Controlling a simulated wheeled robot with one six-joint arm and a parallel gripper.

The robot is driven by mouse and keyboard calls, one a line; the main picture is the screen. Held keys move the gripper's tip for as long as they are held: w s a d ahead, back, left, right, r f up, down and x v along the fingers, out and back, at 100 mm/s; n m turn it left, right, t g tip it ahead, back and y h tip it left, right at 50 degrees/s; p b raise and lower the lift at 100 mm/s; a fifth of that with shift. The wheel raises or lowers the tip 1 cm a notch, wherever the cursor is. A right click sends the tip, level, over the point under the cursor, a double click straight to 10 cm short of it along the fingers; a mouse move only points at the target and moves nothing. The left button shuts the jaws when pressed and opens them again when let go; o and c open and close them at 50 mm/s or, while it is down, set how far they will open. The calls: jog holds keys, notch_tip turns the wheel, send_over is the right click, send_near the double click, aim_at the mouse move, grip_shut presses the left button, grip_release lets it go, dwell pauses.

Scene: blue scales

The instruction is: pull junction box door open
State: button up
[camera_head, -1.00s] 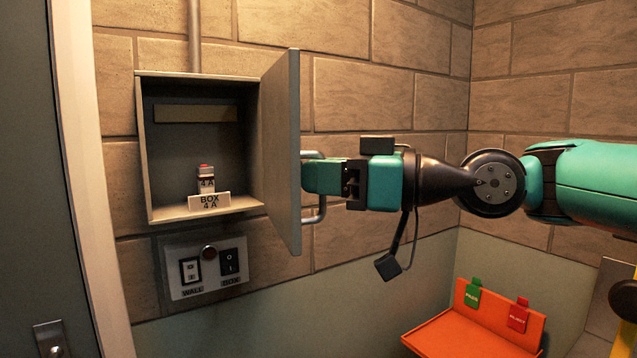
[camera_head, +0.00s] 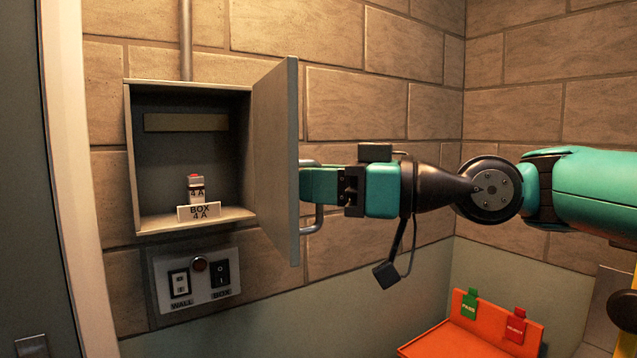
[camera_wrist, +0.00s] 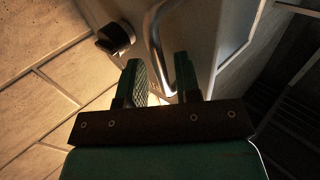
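The grey junction box (camera_head: 130,160) on the brick wall stands open in the head view. Its door (camera_head: 275,160), hinged on the right, sticks out from the wall. A metal bar handle (camera_head: 312,222) is on the door's right-hand face, and it also shows in the wrist view (camera_wrist: 153,35). My gripper (camera_head: 318,185) is at this handle, coming from the right. In the wrist view my gripper's two green fingers (camera_wrist: 160,75) stand apart with the handle bar running between them. A gap shows between the fingers; contact with the bar is unclear.
A switch plate (camera_head: 205,290) marked WALL and BOX is below. An orange tray (camera_head: 450,340) with green and red tags stands lower right. A door frame (camera_head: 65,150) edges the left.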

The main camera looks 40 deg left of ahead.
jog(key=shift+d+r, duration=0.2)
jog(key=shift+r, duration=0.05)
jog(key=b+v, duration=0.3)
jog(key=v, duration=0.8)
jog(key=shift+d+f+b, duration=0.25)
jog(key=shift+d+b, duration=0.1)
jog(key=shift+b, duration=0.05)
jog(key=shift+w, duration=0.15)
jog(key=d+f+m+t+h, duration=0.5)
jog(key=d+f+m+t, duration=0.4)
jog(key=d, duration=0.5)
jog(key=s+d+f+m+h, duration=0.3)
jog(key=s+d+f, duration=0.3)
jog(key=d, duration=0.3)
jog(key=s+d+f+m+g+h, duration=0.1)
jog(key=s+d+f+m+h, duration=0.2)
jog(key=s+d+f, duration=0.4)
jog(key=shift+s+d+f+m+g+h+p, duration=0.25)
jog(key=shift+d+f+h, duration=0.35)
jog(key=shift+d+f, duration=0.35)
